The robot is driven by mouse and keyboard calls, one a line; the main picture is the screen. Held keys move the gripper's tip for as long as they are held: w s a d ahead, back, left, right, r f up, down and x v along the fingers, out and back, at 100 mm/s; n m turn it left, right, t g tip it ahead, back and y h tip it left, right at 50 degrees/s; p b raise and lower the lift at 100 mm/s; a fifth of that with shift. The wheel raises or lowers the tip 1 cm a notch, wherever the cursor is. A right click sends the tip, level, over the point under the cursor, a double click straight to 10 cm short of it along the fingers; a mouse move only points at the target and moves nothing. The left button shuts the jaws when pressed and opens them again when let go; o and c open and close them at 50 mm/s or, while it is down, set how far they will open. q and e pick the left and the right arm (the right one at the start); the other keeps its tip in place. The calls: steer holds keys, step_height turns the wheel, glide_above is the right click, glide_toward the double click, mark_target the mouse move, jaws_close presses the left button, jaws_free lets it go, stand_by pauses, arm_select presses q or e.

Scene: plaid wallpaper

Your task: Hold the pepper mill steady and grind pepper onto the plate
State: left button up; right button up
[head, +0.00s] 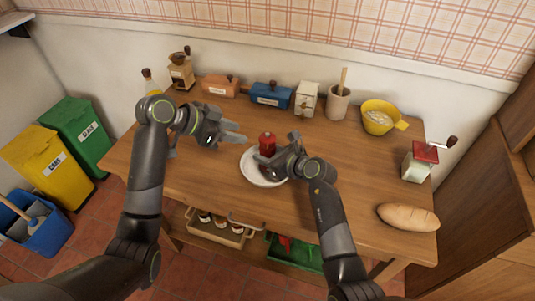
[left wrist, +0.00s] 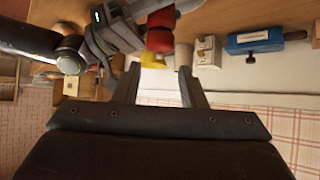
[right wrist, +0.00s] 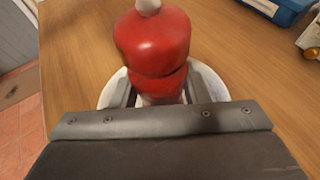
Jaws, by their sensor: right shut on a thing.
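The red pepper mill (head: 267,143) is over the far part of the white plate (head: 252,172), about upright. My right gripper (head: 283,150) is shut on it from the right. In the right wrist view the mill (right wrist: 152,42) has a pale knob on top and stands between the fingers (right wrist: 158,90), with the plate (right wrist: 209,82) behind. Whether its base touches the plate is hidden. My left gripper (head: 233,136) is open and empty, left of the mill. The left wrist view is upside down; the mill (left wrist: 158,42) shows beyond the open fingers (left wrist: 159,80).
Along the back of the wooden table (head: 190,160) stand a coffee grinder (head: 181,72), a blue box (head: 271,95), a cream box (head: 306,98), a utensil crock (head: 338,104) and a yellow bowl (head: 380,118). A red-topped grinder (head: 420,161) and bread (head: 408,217) are right. The table's left side is clear.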

arm_select(q)
steer(key=shift+o, duration=1.2)
steer(key=shift+f, duration=0.1)
steer(key=shift+s+d+f+h, duration=0.2)
steer(key=shift+f+h, duration=0.05)
steer(key=shift+h, duration=0.05)
steer(key=n+t+h, duration=0.3)
steer(key=t, duration=0.4)
glide_toward(261, 144)
steer(key=shift+t, duration=0.4)
steer(key=x, duration=1)
steer(key=shift+d+f, duration=0.15)
steer(key=shift+d, duration=0.25)
steer(key=c, duration=0.7)
